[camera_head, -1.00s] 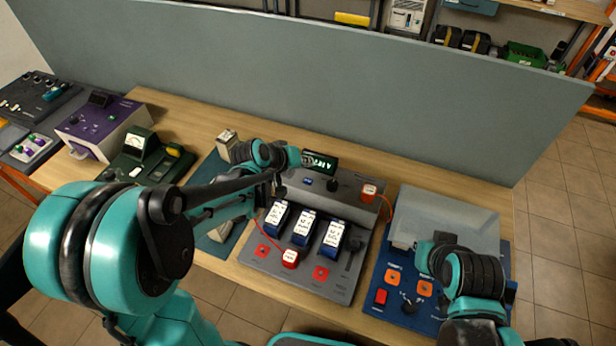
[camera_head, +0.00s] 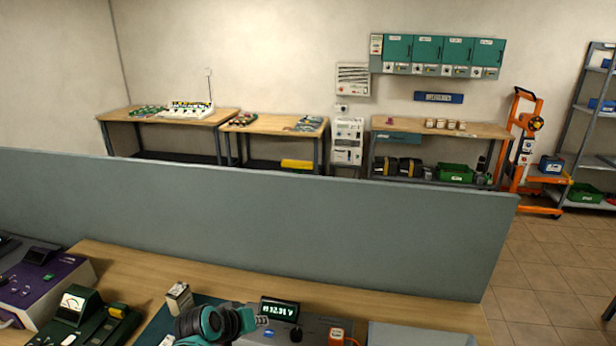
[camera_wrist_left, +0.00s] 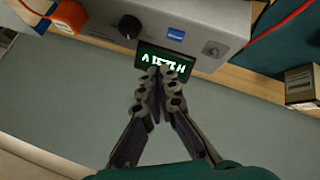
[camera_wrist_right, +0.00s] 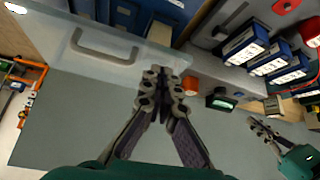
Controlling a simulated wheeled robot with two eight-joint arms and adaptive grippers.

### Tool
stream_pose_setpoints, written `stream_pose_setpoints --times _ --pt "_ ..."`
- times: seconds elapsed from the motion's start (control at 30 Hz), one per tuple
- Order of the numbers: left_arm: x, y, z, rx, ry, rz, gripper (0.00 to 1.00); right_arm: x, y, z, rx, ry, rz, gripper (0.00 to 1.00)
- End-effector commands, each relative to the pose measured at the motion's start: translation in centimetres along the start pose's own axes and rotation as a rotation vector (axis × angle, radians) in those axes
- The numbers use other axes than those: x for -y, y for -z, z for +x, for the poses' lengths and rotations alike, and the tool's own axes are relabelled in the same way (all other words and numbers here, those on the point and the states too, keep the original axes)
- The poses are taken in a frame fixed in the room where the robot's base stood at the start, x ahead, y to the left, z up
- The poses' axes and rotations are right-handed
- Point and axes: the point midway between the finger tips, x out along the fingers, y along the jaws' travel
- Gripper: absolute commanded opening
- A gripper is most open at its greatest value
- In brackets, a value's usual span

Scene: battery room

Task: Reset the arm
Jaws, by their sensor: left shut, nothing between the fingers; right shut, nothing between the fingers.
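My left gripper (camera_head: 262,321) is at the bottom of the head view, beside the lit voltage display (camera_head: 279,310). In the left wrist view my left gripper (camera_wrist_left: 160,72) is shut and empty, its fingertips overlapping the display (camera_wrist_left: 162,62) in the picture. Whether they touch it cannot be told. My right gripper is out of the head view. In the right wrist view it (camera_wrist_right: 163,75) is shut and empty, in front of the clear cover with a grey handle (camera_wrist_right: 105,45). My left gripper also shows there (camera_wrist_right: 262,128) at the lower right.
A grey partition (camera_head: 250,215) stands behind the wooden bench (camera_head: 150,275). A purple device (camera_head: 45,280) and a green meter (camera_head: 85,315) sit at the left. Blue battery modules (camera_wrist_right: 245,45) stand in the grey unit. Beyond are workbenches (camera_head: 440,128) and an orange trolley (camera_head: 522,140).

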Motion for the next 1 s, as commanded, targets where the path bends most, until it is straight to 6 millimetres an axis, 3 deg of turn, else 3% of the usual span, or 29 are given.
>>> stream_pose_setpoints --times 0.03,0.3,0.5,0.67,1.0 --pt "0.3 -1.6 -1.2 0.004 0.024 0.027 0.0 0.0 -0.6 0.7 0.0 0.0 0.0 0.0" --pt "3.2 -8.9 -7.5 0.019 0.182 0.188 0.0 0.0 -2.0 2.8 0.0 0.0 0.0 0.0" --pt "5.7 -13.2 -10.0 0.024 0.27 0.278 0.0 0.0 -2.7 3.8 0.0 0.0 0.0 0.0" --pt "6.7 -14.7 -10.8 0.026 0.302 0.311 0.0 0.0 -2.9 4.0 0.0 0.0 0.0 0.0" --pt "6.8 -14.8 -10.9 0.026 0.306 0.315 0.0 0.0 -2.9 4.1 0.0 0.0 0.0 0.0"
